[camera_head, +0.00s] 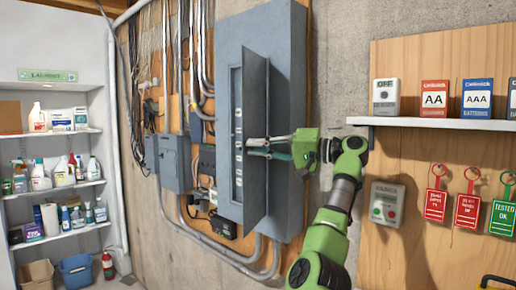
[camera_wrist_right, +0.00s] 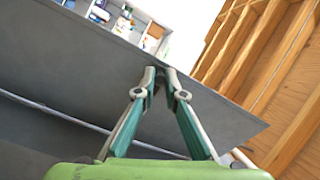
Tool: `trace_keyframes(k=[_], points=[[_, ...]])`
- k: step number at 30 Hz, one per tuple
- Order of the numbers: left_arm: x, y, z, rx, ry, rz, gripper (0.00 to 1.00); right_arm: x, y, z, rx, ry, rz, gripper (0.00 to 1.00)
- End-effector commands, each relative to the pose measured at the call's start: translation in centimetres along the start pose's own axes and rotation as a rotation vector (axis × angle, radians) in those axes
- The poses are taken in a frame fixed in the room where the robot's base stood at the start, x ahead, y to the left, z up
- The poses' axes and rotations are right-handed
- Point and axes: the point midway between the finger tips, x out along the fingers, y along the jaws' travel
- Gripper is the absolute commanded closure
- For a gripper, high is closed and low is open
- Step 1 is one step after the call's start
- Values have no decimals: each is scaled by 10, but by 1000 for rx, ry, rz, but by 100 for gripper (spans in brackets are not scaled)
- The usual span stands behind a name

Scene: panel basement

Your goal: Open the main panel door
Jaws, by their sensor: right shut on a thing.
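The main panel (camera_head: 283,50) is a tall grey box on the concrete wall in the head view. Its door (camera_head: 256,160) is swung partly outward, and a column of breakers (camera_head: 238,130) shows in the opening to its left. My right gripper (camera_head: 252,147) reaches in from the right, at about mid-height of the door. In the right wrist view its fingertips (camera_wrist_right: 160,70) come together at the edge of the grey door (camera_wrist_right: 90,75), shut on it. The exact contact is partly hidden by the fingers. My left gripper is in neither view.
Smaller grey boxes (camera_head: 173,160) and conduits (camera_head: 225,255) sit left of and below the panel. To the right, a shelf (camera_head: 450,123) holds battery packs, with tags (camera_head: 468,208) hanging below. Supply shelves (camera_head: 60,188) stand at the far left.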

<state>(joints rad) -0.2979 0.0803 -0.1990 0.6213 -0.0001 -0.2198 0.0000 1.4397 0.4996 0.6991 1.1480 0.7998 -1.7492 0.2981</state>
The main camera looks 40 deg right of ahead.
Motion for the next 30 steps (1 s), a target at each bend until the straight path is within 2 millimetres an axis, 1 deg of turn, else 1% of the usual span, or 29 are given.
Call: trace_keyframes(k=[1, 3, 12, 16, 20, 27, 30], points=[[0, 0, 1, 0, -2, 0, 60, 1, -2, 0, -1, 2, -4, 87], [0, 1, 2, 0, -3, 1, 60, 1, -2, 0, -1, 2, -4, 73], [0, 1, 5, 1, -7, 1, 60, 0, -1, 0, 0, 1, -2, 73], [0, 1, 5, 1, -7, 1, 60, -7, 0, -1, -1, 3, 0, 73], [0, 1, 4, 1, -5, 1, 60, -28, 0, -1, 0, 5, 0, 73], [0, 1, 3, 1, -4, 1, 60, -79, 0, -1, 0, 4, 0, 73], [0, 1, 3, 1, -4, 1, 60, -96, 0, -1, -1, 3, 0, 73]])
